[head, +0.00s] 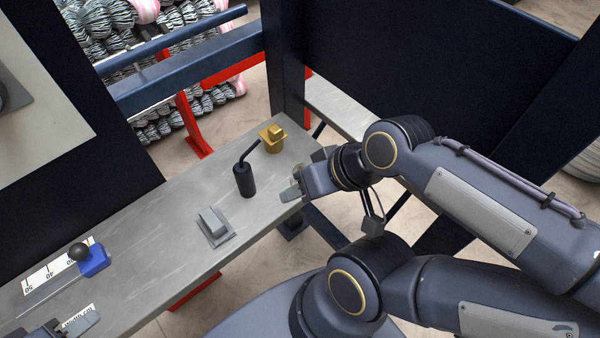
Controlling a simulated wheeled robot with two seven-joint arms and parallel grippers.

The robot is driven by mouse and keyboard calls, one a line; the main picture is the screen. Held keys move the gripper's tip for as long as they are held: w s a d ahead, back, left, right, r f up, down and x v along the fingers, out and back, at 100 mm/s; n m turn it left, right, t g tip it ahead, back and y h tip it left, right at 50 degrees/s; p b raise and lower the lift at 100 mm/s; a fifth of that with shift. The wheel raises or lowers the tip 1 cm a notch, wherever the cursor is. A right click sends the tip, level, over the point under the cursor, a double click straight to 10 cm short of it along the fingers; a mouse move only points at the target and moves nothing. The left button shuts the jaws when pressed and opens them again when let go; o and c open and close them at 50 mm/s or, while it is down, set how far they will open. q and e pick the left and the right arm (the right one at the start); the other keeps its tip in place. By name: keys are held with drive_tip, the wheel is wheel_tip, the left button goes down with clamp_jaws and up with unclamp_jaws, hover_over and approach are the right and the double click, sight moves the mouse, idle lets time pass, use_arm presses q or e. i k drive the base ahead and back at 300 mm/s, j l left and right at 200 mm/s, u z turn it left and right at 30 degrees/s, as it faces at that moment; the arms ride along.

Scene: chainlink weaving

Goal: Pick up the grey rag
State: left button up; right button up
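The grey rag (215,226) lies on the grey workbench (165,238), left of the black upright tool. It looks like a flat grey piece with a raised hump in the middle. My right gripper (292,187) is at the bench's right-hand edge, to the right of the rag and apart from it; its finger gap is not clear. My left gripper (62,327) is partly in view at the bottom left, far from the rag. Its fingers look apart, with nothing seen between them; the rest is cut off.
A black tool with a bent handle (245,178) stands upright beside the rag. A blue block with a black knob (90,259) sits by a scale at left. Dark frame posts (284,60) border the bench.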

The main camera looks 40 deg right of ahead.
sight(216, 230)
drive_tip(key=j+z, duration=0.3)
drive_tip(key=j, duration=0.5)
drive_tip(key=k+j+z, duration=0.1)
drive_tip(key=j+z, duration=0.2)
drive_tip(key=j, duration=0.5)
